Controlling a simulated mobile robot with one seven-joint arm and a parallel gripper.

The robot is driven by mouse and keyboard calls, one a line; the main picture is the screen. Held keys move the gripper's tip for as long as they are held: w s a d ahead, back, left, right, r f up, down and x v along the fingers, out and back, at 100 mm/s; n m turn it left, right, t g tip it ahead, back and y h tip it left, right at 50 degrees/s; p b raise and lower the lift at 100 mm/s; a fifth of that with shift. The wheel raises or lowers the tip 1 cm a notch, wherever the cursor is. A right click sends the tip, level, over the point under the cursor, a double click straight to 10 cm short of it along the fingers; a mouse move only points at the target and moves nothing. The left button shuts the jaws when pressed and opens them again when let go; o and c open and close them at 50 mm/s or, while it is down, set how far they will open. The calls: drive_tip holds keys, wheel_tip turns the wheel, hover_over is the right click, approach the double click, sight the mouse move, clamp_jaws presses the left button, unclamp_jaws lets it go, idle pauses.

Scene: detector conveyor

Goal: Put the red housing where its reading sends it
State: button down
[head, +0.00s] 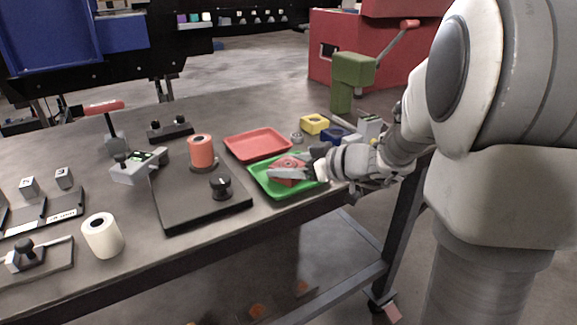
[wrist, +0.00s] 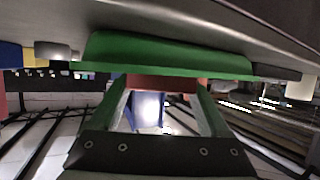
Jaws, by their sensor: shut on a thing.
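My gripper (head: 283,174) is over the green tray (head: 262,187) with its fingers shut on the red housing (head: 291,163). The housing is at the tray's middle, low down; I cannot tell whether it touches the tray floor. In the wrist view, the red housing (wrist: 160,82) shows between the two fingers, with the green tray (wrist: 165,55) beside it. The red tray (head: 258,145) lies just behind the green one and is empty. No reading can be made out.
A yellow housing (head: 314,124) and a blue housing (head: 335,134) stand right of the trays. A dark board (head: 190,205) with an orange cylinder (head: 200,150) and black knob (head: 221,186) lies to the left. A white roll (head: 102,236) stands near the front edge.

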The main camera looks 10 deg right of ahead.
drive_tip(key=shift+f+b, duration=0.1)
drive_tip(key=shift+b, duration=0.25)
unclamp_jaws()
drive_tip(key=shift+p, duration=0.3)
drive_tip(key=shift+s+d+r, duration=0.1)
drive_tip(key=shift+s+r, duration=0.05)
drive_tip(key=shift+r, duration=0.15)
drive_tip(key=p+v, duration=0.1)
drive_tip(key=v, duration=1)
drive_tip(key=shift+s+d, duration=0.25)
drive_tip(key=shift+s, duration=0.05)
